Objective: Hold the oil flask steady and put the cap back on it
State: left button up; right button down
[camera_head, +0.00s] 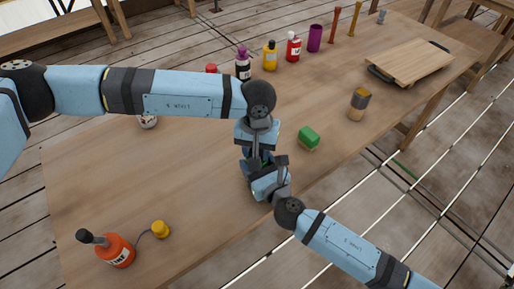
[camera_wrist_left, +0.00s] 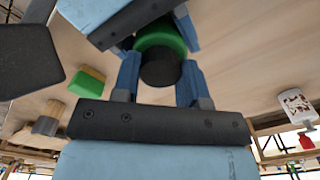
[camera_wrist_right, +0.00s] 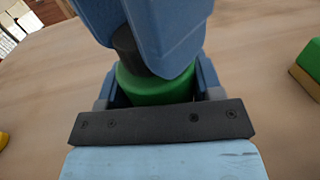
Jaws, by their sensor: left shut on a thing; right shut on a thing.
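The oil flask is green and shows in the right wrist view (camera_wrist_right: 155,88) and behind the cap in the left wrist view (camera_wrist_left: 165,38). My right gripper (camera_wrist_right: 158,92) is shut around its body and holds it. A black cap (camera_wrist_left: 160,70) sits between the fingers of my left gripper (camera_wrist_left: 158,75), which is shut on it. In the right wrist view the cap (camera_wrist_right: 124,42) is at the top of the flask, partly behind a left finger. I cannot tell whether it is seated. In the head view both grippers meet at the table's near edge and mostly hide the flask.
A green and yellow sponge (camera_head: 309,139) and a jar (camera_head: 358,104) stand right of the grippers. An orange bottle (camera_head: 113,250) and a yellow piece (camera_head: 160,229) are at front left. Several bottles and a board (camera_head: 410,62) are at the back. The table (camera_head: 200,190) between is clear.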

pick_arm(q)
jog(key=shift+m, duration=0.7)
jog(key=o, duration=0.9)
jog(key=shift+r, duration=0.1)
jog(key=shift+r, duration=2.15)
jog(key=shift+c, duration=0.5)
jog(key=shift+n, duration=0.3)
